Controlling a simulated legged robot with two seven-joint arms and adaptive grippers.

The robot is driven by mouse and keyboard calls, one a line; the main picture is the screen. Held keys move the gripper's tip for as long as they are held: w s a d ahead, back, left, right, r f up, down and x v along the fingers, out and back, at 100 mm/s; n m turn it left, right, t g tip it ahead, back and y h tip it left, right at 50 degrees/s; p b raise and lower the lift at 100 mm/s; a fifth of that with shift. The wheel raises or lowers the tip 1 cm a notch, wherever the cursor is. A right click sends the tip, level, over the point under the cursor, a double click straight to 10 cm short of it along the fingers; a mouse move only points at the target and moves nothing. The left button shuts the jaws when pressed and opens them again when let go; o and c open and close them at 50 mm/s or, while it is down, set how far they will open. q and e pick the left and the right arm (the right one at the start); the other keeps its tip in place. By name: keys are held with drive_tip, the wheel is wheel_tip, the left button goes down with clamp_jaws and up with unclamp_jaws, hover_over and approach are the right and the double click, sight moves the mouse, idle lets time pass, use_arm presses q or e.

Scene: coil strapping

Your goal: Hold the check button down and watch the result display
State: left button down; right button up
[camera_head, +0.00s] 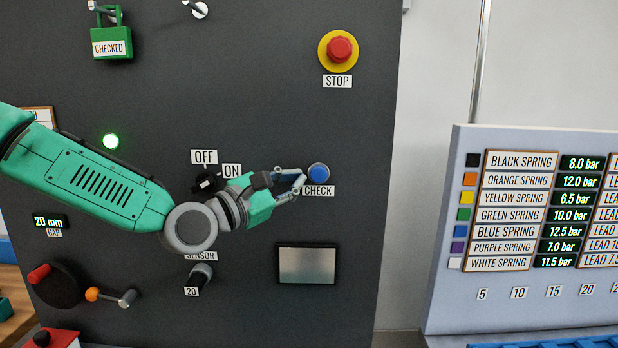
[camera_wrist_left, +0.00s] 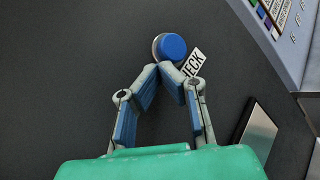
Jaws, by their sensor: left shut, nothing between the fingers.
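The blue check button (camera_head: 318,173) sits on the dark panel above its CHECK label (camera_head: 318,190). My left gripper (camera_head: 300,182) is shut and empty, with its fingertips just left of the button. In the left wrist view the button (camera_wrist_left: 170,46) shows right beyond the closed fingertips (camera_wrist_left: 160,70), which cover part of the CHECK label (camera_wrist_left: 192,63). I cannot tell whether the fingertips touch the button or whether it is pressed. The result display (camera_head: 307,265) is a grey screen below the button, with no readable text. My right gripper is not in view.
A red STOP button (camera_head: 340,49) is above the check button. An OFF/ON switch (camera_head: 207,182) and a SENSOR knob (camera_head: 201,275) are close to my left wrist. A green lamp (camera_head: 111,141) is lit. A spring chart board (camera_head: 540,210) stands at the right.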

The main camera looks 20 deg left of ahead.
use_arm(q)
drive_tip(key=shift+w+d+r, duration=0.1)
drive_tip(key=shift+d+r, duration=0.05)
drive_tip(key=shift+d, duration=0.55)
drive_tip(key=shift+w+d+r, duration=0.1)
drive_tip(key=shift+d, duration=0.6)
drive_tip(key=shift+a, duration=0.25)
drive_tip(key=shift+w+a+f, duration=0.1)
drive_tip(key=shift+w+a, duration=0.15)
drive_tip(key=shift+a, duration=0.2)
drive_tip(key=shift+d+r, duration=0.1)
drive_tip(key=shift+r, duration=0.1)
